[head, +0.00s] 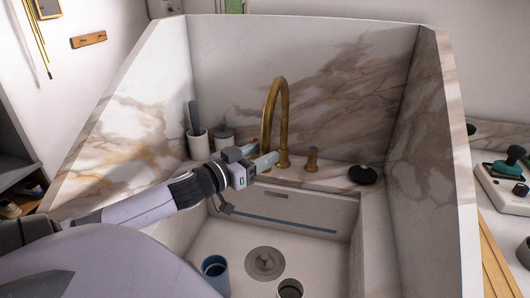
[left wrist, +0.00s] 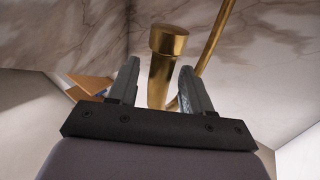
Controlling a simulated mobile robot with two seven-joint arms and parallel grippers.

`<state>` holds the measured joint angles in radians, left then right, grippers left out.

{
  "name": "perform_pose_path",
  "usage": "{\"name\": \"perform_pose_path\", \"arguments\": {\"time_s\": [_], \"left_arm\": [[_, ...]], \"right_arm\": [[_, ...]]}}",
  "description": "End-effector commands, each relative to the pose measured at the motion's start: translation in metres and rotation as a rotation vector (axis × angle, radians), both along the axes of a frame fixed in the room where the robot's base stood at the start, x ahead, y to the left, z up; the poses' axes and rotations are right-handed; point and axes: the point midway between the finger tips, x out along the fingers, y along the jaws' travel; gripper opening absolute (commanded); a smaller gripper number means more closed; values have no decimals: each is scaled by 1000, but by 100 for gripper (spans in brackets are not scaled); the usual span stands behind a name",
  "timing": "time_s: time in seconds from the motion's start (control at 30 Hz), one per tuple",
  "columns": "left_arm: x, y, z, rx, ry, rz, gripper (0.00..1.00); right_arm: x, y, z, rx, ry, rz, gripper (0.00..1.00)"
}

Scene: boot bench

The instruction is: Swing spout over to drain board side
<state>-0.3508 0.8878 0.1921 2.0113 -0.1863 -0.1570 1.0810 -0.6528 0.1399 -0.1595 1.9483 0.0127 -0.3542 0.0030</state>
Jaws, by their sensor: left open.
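The brass faucet spout (head: 267,108) arches up from its base on the back ledge of the sink and comes down towards the front left. My left gripper (head: 265,160) reaches in from the left at the low end of the spout. In the left wrist view the brass spout end (left wrist: 166,65), with a wider collar, stands between the two open fingers (left wrist: 156,90). Whether either finger touches it I cannot tell. Another brass tube (left wrist: 214,38) shows behind the right finger. No drain board can be made out for sure. My right gripper is not in view.
A short brass handle (head: 312,158) and a black round item (head: 363,174) stand right of the faucet. The white basin holds a blue cup (head: 216,272) and a dark-rimmed cup (head: 290,288). Marble walls rise around.

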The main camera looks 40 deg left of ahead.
Motion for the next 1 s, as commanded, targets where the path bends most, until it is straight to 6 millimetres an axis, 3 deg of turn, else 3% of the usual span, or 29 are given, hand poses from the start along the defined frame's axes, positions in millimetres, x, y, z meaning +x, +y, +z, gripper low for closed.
{"name": "perform_pose_path", "arguments": {"time_s": [0.2, 0.57, 0.6, 0.73, 1.0], "left_arm": [[12, -1, 0, 1, 0, 0, 49], [15, -1, 0, 1, 0, 0, 49], [15, -1, 0, 1, 0, 0, 43], [14, -1, 0, 1, 0, 0, 1], [15, -2, 0, 1, 0, 2, 0]], "right_arm": [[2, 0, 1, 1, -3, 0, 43], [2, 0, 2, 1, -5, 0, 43], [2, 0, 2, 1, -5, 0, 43], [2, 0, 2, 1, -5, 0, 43], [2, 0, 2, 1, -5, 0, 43]]}}
